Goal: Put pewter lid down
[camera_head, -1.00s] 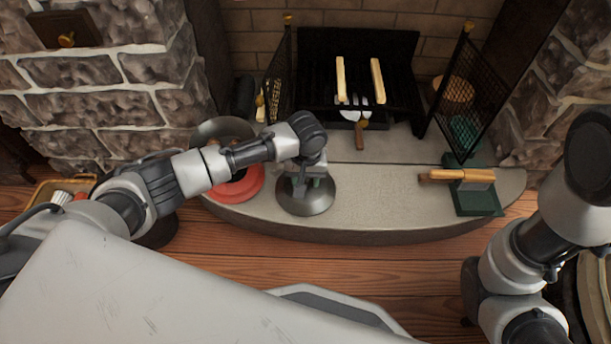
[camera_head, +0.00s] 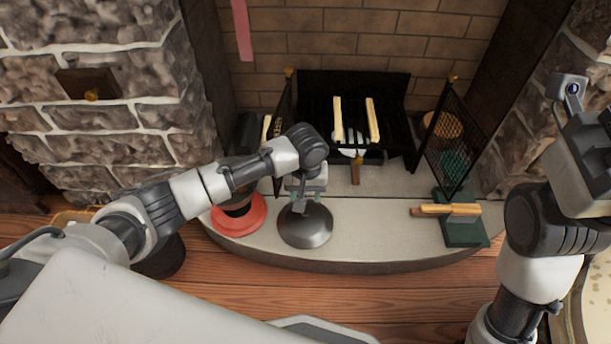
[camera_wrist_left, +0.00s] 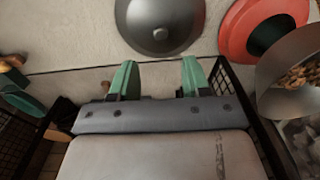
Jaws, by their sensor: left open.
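The pewter lid (camera_head: 306,228), a dark grey dome, lies on the pale stone hearth near its curved front edge. My left gripper (camera_head: 303,199) is open just above and behind the lid. In the left wrist view the lid (camera_wrist_left: 160,22) shows its small round knob, and its top edge is cut off by the frame. There the two green fingertips of my left gripper (camera_wrist_left: 158,72) stand apart with nothing between them. My right gripper (camera_head: 583,130) is partly in view at the right edge, raised; its fingertips cannot be made out.
A red ring (camera_head: 238,226) with a dark centre sits left of the lid. A metal bowl-like vessel (camera_wrist_left: 290,75) with brownish contents shows in the left wrist view. A wooden-handled tool (camera_head: 446,210) lies over a green block (camera_head: 462,232). Hearth between lid and block is clear.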

